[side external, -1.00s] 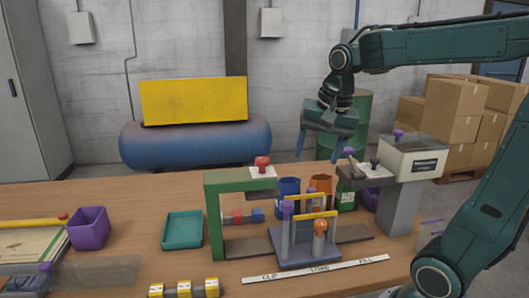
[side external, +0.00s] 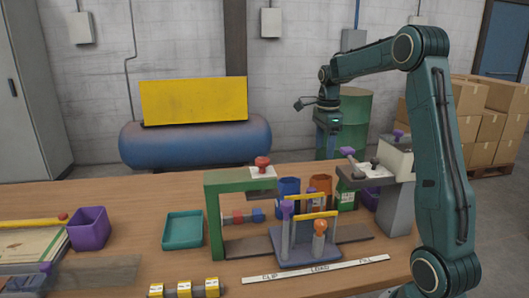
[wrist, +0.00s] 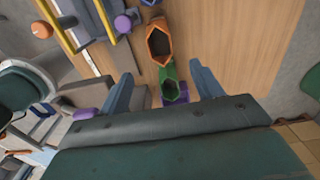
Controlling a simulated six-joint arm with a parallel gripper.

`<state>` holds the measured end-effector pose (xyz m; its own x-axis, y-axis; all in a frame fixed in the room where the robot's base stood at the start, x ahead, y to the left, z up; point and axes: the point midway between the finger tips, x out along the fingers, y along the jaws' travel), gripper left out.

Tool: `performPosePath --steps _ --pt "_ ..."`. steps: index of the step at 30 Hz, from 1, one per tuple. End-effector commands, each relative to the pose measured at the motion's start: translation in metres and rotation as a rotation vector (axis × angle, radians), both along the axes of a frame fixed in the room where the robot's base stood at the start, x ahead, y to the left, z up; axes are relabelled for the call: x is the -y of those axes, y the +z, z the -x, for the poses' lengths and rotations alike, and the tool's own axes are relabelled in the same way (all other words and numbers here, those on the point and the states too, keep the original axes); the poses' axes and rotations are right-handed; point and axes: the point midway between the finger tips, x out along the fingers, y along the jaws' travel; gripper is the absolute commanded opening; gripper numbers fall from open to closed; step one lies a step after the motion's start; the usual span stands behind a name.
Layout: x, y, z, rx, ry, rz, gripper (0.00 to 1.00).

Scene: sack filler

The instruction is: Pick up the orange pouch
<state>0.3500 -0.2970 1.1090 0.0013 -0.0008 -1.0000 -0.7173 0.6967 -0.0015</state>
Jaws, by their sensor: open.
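The orange pouch (side external: 320,183) stands upright on the bench behind the clip fixture, between a blue pouch (side external: 288,186) and a green pouch (side external: 346,196). The fixture partly hides its lower part in the side view. In the wrist view the orange pouch (wrist: 159,44) shows its open mouth, ahead of my fingertips. My gripper (side external: 327,153) points down, open and empty, above and behind the row of pouches. In the wrist view the green pouch (wrist: 171,84) appears between my two open fingers (wrist: 162,80), at a lower level.
The fixture (side external: 308,252) with yellow-barred posts stands in front of the pouches. A green frame (side external: 214,222) with a red knob is to the left, and a filler stand (side external: 398,205) is close on the right. A purple pouch (wrist: 180,102) lies past the green one.

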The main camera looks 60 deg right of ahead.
Motion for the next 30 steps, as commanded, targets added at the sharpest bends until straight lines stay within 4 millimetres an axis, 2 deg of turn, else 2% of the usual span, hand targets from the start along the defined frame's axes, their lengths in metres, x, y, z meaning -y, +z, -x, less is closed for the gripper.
performPosePath --steps 11,24,30 --pt "0.002 -0.010 0.000 -0.003 -0.012 -0.003 0.65" --pt "0.001 -0.070 0.000 -0.004 -0.010 -0.003 0.65" --pt "0.001 -0.085 0.000 -0.001 -0.010 -0.001 0.65"
